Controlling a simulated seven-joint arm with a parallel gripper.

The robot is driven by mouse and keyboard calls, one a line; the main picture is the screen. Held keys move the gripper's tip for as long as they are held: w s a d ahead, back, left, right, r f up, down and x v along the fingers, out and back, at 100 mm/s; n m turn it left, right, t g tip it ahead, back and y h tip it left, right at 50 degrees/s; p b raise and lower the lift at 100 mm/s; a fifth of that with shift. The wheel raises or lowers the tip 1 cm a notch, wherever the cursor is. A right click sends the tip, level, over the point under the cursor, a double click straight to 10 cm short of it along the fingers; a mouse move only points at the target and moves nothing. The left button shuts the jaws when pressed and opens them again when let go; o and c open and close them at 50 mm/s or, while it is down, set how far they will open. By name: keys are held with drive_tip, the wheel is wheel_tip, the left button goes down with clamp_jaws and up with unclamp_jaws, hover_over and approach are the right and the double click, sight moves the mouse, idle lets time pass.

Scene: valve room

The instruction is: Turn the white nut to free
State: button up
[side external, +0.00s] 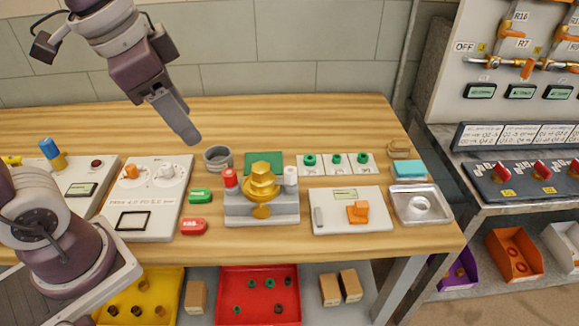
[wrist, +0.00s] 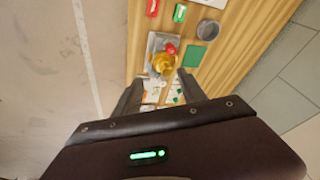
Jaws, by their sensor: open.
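A white nut (side external: 291,176) stands at the right end of a grey metal block (side external: 262,212). A gold valve body (side external: 261,183) sits in the block's middle, and a red nut (side external: 230,178) stands at its left end. My gripper (side external: 192,138) is above the back of the table, up and left of the block, apart from everything. In the wrist view my gripper (wrist: 160,77) has its fingers spread with nothing held.
A grey cup (side external: 217,158) and green mat (side external: 264,162) lie behind the block. Green (side external: 200,196) and red (side external: 194,227) tags lie left of it. A white panel with an orange handle (side external: 345,220) lies right, beside a metal tray (side external: 421,221). The back left wood is clear.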

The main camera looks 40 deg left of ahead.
drive_tip(key=w+d+f+m+g, duration=0.1)
drive_tip(key=w+m, duration=0.2)
drive_tip(key=w, duration=0.3)
drive_tip(key=m+g, duration=0.3)
drive_tip(key=m, duration=0.4)
hover_over(291, 170)
wheel_tip(291, 170, down, 10)
drive_tip(key=shift+f, duration=0.1)
wheel_tip(291, 170, down, 6)
drive_tip(key=shift+r, duration=0.15)
drive_tip(key=shift+f, duration=0.45)
clamp_jaws()
